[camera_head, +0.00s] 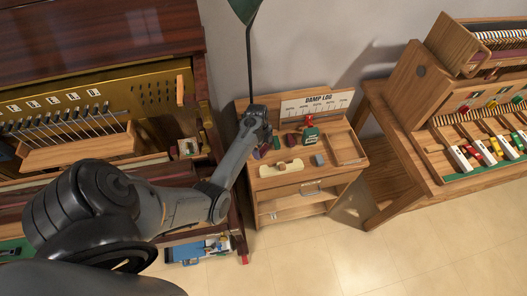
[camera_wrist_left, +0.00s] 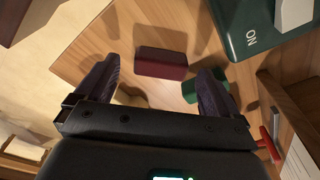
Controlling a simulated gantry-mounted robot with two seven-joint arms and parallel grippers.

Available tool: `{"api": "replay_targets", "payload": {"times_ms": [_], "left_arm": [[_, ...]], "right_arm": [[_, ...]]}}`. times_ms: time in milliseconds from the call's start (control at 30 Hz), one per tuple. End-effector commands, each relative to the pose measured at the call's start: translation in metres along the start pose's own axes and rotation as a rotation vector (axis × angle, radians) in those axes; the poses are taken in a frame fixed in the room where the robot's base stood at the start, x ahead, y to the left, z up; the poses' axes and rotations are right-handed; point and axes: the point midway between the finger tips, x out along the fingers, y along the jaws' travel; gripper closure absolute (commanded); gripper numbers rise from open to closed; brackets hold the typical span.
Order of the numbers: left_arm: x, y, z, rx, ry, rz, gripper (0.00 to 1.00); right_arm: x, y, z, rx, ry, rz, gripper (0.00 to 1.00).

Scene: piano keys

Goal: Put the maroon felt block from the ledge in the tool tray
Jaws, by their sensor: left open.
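The maroon felt block (camera_wrist_left: 161,63) lies on the wooden top of a small cabinet, ahead of my left gripper in the left wrist view. In the head view the block (camera_head: 276,142) is small, beside the gripper. My left gripper (camera_head: 262,147) is over the left part of the cabinet top, pointing down. Its dark purple fingers are wide apart with nothing held. The block sits between the fingertip directions; I cannot tell how far below. A shallow wooden tray (camera_head: 345,148), apparently the tool tray, is at the right of the cabinet top. My right gripper is not in view.
A green box (camera_wrist_left: 270,28) marked "ON" stands right of the block; a green block (camera_wrist_left: 190,91) is close to the right finger. A cream piece (camera_head: 281,168) and a grey-blue block (camera_head: 319,160) lie along the front. A "DAMP LOG" board (camera_head: 317,103) stands behind.

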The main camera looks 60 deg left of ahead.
Motion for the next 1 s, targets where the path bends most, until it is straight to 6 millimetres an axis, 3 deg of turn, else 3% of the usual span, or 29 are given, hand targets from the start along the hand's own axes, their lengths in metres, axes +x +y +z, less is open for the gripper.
{"api": "replay_targets", "payload": {"times_ms": [367, 800, 1000], "left_arm": [[0.0097, -0.0001, -0.0003, 0.0, 0.0, -0.001, 0.04], [0.0094, -0.0002, -0.0002, 0.0, 0.0, -0.001, 0.68], [0.0089, -0.0002, -0.0002, 0.0, 0.0, -0.001, 0.68]], "right_arm": [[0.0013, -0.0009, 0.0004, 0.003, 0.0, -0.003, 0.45], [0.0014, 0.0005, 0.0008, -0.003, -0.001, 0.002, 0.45], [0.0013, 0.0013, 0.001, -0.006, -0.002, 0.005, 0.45]]}}
